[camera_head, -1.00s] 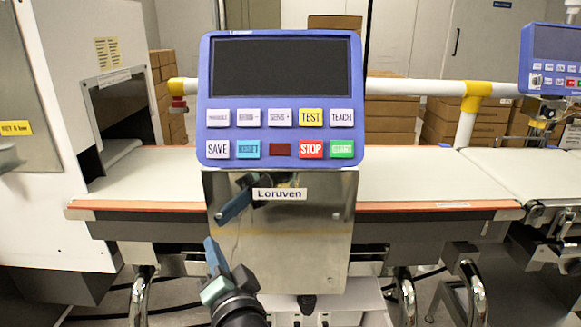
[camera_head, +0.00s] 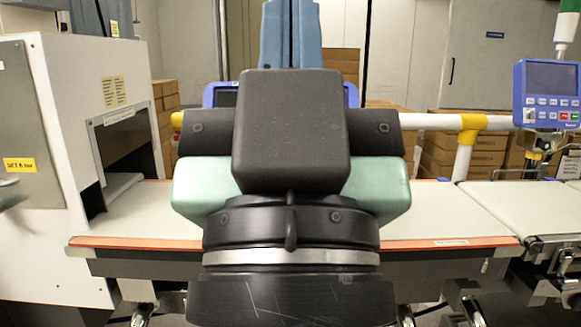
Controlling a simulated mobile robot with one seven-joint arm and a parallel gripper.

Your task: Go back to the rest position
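My gripper (camera_head: 291,12) stands upright in the middle of the head view, large and close to the camera.
A conveyor belt (camera_head: 455,213) with an orange front edge runs behind my gripper. A white machine housing (camera_head: 80,75) with a dark opening stands at left. A second blue panel (camera_head: 551,93) stands at right. Cardboard boxes (camera_head: 470,150) are stacked behind a white rail (camera_head: 430,121).

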